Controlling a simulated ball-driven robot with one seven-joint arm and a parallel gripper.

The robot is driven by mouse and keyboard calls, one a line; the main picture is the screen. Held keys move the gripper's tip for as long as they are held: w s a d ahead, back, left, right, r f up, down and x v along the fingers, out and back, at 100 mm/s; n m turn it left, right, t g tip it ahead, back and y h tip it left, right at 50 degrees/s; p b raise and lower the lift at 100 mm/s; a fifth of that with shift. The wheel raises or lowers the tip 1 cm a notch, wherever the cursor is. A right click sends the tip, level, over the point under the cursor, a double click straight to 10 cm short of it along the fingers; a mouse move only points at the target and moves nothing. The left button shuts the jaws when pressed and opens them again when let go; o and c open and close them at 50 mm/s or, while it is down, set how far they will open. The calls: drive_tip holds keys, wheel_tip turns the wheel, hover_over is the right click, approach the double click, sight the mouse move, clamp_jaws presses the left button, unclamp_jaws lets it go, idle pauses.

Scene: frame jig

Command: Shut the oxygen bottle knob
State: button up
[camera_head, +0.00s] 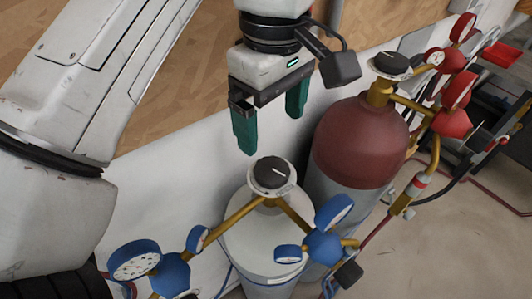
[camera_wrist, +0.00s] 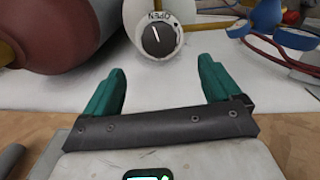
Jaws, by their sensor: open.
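The oxygen bottle (camera_head: 262,240) is the white cylinder with blue gauges and brass pipes. Its black knob (camera_head: 270,172) sits on top in a white dial ring, with a white line on its face. In the wrist view the knob (camera_wrist: 159,39) shows the word OPEN on its ring, and the white line points roughly towards that word. My gripper (camera_head: 271,130) has green fingers, spread open and empty, above the knob and apart from it. In the wrist view the gripper (camera_wrist: 160,75) has the knob beyond and between its fingertips.
A red-topped bottle (camera_head: 362,140) with its own black knob (camera_head: 391,65) and red gauges stands close on the right. Blue gauges (camera_head: 137,260) and (camera_head: 333,212) flank the oxygen bottle low down. A white wall panel (camera_head: 185,175) runs behind. Hoses lie on the floor.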

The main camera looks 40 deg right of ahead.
sight(272, 169)
wheel_tip(272, 169, down, 10)
drive_tip(key=shift+f+p, duration=0.1)
drive_tip(key=shift+p, duration=0.2)
drive_tip(key=c, duration=1.1)
drive_tip(key=shift+o, duration=0.2)
